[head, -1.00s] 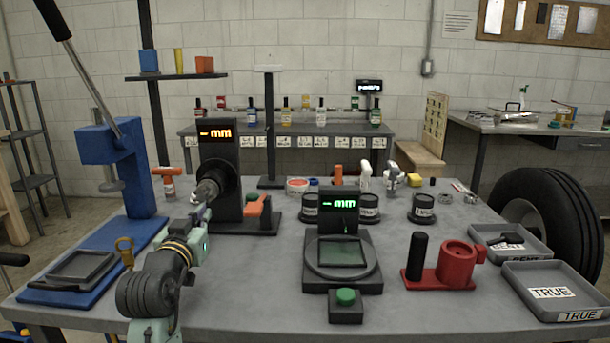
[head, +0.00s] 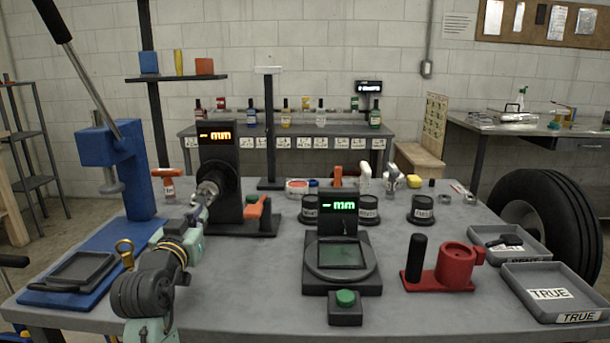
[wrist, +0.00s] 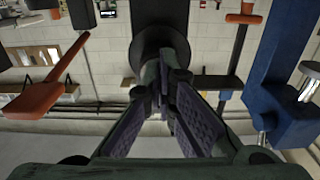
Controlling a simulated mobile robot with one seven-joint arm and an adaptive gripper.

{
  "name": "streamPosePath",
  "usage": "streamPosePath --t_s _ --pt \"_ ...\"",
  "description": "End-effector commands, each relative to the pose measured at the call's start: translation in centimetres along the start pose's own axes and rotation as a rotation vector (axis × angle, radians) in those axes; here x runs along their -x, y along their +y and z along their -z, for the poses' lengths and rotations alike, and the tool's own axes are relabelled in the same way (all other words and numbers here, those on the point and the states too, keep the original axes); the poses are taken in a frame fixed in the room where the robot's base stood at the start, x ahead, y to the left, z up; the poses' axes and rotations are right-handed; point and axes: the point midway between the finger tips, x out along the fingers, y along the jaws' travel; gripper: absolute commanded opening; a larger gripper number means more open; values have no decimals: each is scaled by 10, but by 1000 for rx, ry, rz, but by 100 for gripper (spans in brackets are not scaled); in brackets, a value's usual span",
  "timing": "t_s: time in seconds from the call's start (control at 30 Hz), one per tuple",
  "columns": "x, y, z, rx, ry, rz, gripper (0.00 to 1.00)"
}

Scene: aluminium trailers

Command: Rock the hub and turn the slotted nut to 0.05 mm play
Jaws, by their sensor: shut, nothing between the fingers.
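A black stand (head: 219,150) at the left of the bench carries an orange display reading "– mm". A round dark housing with a metallic hub (head: 208,188) faces me on its front. My gripper (head: 202,204) is at the front of the hub, its fingers pointing at it; contact cannot be told. In the wrist view my gripper (wrist: 168,82) shows its fingers converged, with nothing visibly held, and the dark round housing (wrist: 160,38) just beyond. The slotted nut cannot be made out; the fingertips cover the hub's centre. An orange lever (head: 257,207) sits right of the stand.
A blue lever press (head: 110,150) stands close on the left. A green-display gauge (head: 341,262) is mid-bench, with a red fixture (head: 452,268) and grey trays (head: 588,280) to the right. Bench space between the gauge and red fixture is clear.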

Motion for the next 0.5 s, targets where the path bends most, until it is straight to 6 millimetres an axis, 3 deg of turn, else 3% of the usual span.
streamPosePath --t_s 0.03,0.5 --pt "-6 2 4 1 7 -4 0" --pt "-3 2 -9 4 0 -9 0"
